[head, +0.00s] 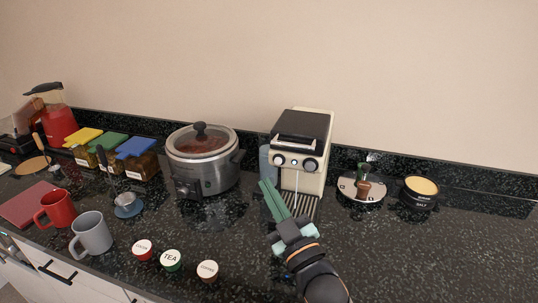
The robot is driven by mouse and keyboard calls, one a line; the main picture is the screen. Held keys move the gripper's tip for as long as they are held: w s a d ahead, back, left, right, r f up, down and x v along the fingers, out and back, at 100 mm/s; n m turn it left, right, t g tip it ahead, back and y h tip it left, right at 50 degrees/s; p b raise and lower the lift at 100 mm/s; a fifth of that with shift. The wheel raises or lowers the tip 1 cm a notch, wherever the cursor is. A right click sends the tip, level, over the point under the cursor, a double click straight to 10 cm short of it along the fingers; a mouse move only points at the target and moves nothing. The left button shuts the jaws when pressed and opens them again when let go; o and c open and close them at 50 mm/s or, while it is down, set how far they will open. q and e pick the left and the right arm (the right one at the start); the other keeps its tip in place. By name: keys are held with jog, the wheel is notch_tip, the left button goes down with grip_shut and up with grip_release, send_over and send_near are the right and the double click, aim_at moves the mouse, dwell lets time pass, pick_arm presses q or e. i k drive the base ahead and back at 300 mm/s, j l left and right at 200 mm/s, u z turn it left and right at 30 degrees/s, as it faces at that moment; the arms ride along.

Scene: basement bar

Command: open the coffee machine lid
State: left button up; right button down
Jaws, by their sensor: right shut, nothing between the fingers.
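The coffee machine (309,181) stands upright on the dark counter, right of centre, with a cream body. Its dark lid (304,126) is on top, with a light-edged handle at its front; it looks down flat. Two round dials are on the front, and a slotted drip tray is at the base. My right gripper (272,197) is in front of the machine's lower left side, with its teal fingers together and nothing between them. It looks below and apart from the lid, and it partly covers the machine's base. My left gripper is out of view.
A slow cooker (211,180) stands left of the machine. A scale-like dish (361,187) and a salt bowl (419,192) are on the right. Small labelled jars (171,260), a grey mug (92,234) and a red mug (57,209) line the front left. The front right counter is clear.

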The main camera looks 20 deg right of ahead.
aim_at(305, 132)
jog(key=k+l, duration=0.1)
jog(key=k, duration=0.4)
jog(key=k+l, duration=0.15)
jog(key=k, duration=0.35)
